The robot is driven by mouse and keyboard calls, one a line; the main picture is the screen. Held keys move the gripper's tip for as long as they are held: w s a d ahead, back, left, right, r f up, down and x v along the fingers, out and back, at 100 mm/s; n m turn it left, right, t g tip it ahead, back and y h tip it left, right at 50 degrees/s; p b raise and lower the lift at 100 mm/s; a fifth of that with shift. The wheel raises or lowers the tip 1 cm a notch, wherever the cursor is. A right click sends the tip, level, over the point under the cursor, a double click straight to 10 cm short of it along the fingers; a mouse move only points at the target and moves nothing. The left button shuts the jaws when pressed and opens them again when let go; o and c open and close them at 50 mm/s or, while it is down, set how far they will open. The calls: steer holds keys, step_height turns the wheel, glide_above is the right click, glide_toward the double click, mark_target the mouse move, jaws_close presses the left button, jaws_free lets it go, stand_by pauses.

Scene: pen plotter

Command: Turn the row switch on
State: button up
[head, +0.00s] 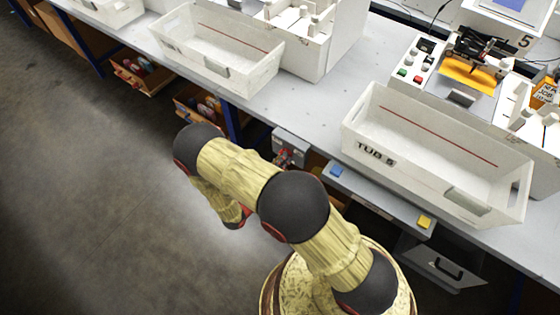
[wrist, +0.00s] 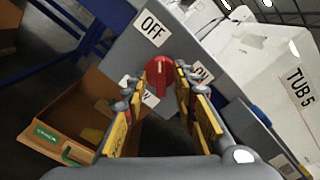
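The row switch is a red rotary knob (wrist: 160,74) on a grey switch box (wrist: 187,47) in the wrist view. An OFF label (wrist: 152,28) sits above it; a partly covered label (wrist: 201,75) to its right appears to read ON. The label to the lower left is mostly hidden by a finger. My gripper (wrist: 168,78) has its two yellow-padded fingers apart, with the tips at the knob's lower left and right. I cannot tell whether they touch it. In the head view the grey switch box (head: 291,141) hangs under the bench edge; my arm hides much of the gripper.
The TUB 5 bin (head: 430,160) stands on the bench, right of the switch; its wall shows close by in the wrist view (wrist: 285,85). An open wooden drawer (wrist: 70,110) is at lower left. Another white tub (head: 215,55) is farther left. The floor (head: 100,200) is clear.

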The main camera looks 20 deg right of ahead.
steer(key=shift+c, duration=0.5)
jaws_close()
steer(key=shift+m+b, duration=1)
steer(key=shift+m, duration=8)
steer(key=shift+o, duration=0.5)
jaws_free()
